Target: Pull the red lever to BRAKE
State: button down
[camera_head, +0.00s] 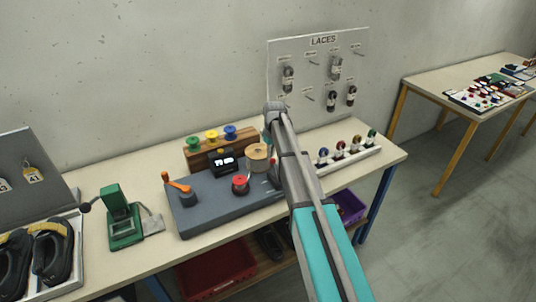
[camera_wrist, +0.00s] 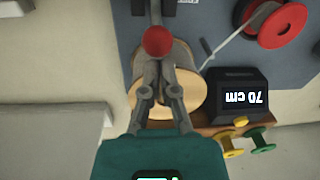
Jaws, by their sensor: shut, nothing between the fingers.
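The red lever's round red knob (camera_wrist: 158,41) shows in the wrist view, with a grey stem running up from it toward the top edge. My gripper (camera_wrist: 157,63) is shut and empty, its fingertips right by the knob; I cannot tell if they touch it. Behind the fingers is a large tan wooden spool (camera_wrist: 196,92), also seen in the head view (camera_head: 258,156). The lever stands on the grey machine base (camera_head: 205,208); in the head view my arm and the spools largely hide it. No BRAKE label is readable.
A 70 cm display (camera_wrist: 238,97) and a red spool (camera_wrist: 282,25) with white lace stand beside the wooden spool. An orange crank (camera_head: 178,187) is at the base's left. A LACES board (camera_head: 318,65) stands behind. A green press (camera_head: 122,220) is at left.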

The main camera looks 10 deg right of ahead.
aim_at(275, 169)
jog(key=shift+s+a+f+b, duration=0.1)
jog(key=shift+f+b, duration=1.1)
jog(key=shift+f, duration=0.25)
